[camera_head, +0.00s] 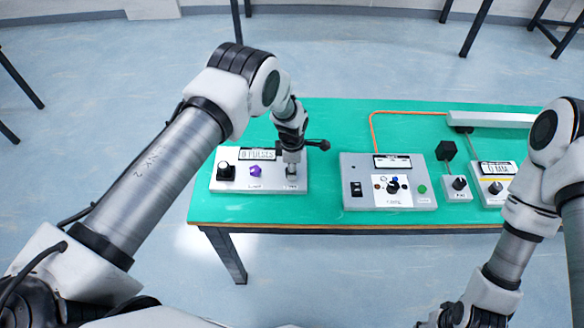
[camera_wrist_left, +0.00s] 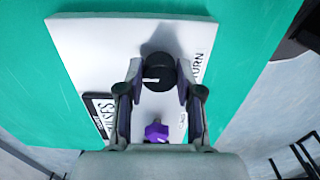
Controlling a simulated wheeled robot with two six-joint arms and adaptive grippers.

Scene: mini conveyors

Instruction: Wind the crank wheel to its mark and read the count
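The grey-white panel (camera_head: 236,187) stands on the left of the green table, with a pulse display (camera_head: 258,154) that seems to read 0 PULSES. It carries a black knob (camera_head: 226,171) and a purple knob (camera_head: 255,171). My left gripper (camera_head: 291,172) points down over the panel's right end, hiding what is there. In the left wrist view its fingers (camera_wrist_left: 159,75) stand on both sides of a round black knob (camera_wrist_left: 158,70), beside a printed TURN. I cannot tell if they press on it. My right gripper (camera_head: 448,316) is low at the bottom edge, mostly cut off.
On the green table (camera_head: 330,120) stand a grey control box (camera_head: 354,163), a small box with a black knob (camera_head: 458,187) and another display box (camera_head: 492,189). A white bar (camera_head: 490,119) lies at the back. An orange cable runs behind the grey box.

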